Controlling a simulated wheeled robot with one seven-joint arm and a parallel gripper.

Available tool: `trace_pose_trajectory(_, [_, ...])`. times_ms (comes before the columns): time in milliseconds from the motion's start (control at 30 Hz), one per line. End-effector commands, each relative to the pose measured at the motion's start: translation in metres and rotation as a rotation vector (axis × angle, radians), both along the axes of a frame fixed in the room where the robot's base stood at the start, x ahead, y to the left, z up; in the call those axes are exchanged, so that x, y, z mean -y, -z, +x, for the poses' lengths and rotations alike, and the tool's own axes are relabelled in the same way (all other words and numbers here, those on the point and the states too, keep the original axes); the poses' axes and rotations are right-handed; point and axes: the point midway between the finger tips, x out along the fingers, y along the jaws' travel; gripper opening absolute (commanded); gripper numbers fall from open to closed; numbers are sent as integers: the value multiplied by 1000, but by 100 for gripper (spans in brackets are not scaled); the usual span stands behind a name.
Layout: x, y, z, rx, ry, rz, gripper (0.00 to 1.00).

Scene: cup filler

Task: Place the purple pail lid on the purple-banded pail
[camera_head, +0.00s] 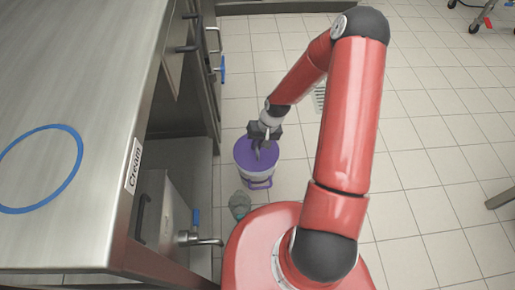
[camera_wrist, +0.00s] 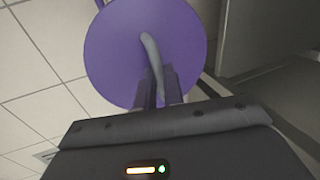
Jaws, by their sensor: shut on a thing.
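The purple pail lid (camera_head: 243,155) is a flat round disc with a grey handle (camera_wrist: 149,50). My gripper (camera_head: 258,146) is shut on this handle from above; in the wrist view its fingers (camera_wrist: 159,92) close on the handle's lower end. The lid also fills the upper middle of the wrist view (camera_wrist: 115,45). The purple-banded pail (camera_head: 256,178) stands on the floor directly below the lid, its pale wall and purple band showing at the front. The lid hides the pail's opening. The two look aligned, but I cannot tell whether the lid rests on the rim or hovers just above it.
A steel counter (camera_head: 75,100) with a blue ring and a "Cream" label stands at left. Below it a tap (camera_head: 205,241) sticks out near a small grey-green object (camera_head: 239,204) on the floor. Tiled floor (camera_head: 440,130) is open to the right.

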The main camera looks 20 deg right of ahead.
Motion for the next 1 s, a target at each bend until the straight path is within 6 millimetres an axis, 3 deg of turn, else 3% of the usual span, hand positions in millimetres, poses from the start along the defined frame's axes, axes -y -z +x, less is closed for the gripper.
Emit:
trace_pose_trajectory(167, [0,29,0,-3,-1,0,0])
trace_pose_trajectory(500, [0,33,0,0,0,0,0])
trace_pose_trajectory(533, [0,33,0,0,0,0,11])
trace_pose_trajectory(700, [0,32,0,0,0,0,31])
trace_pose_trajectory(1000, [0,30,0,0,0,0,31])
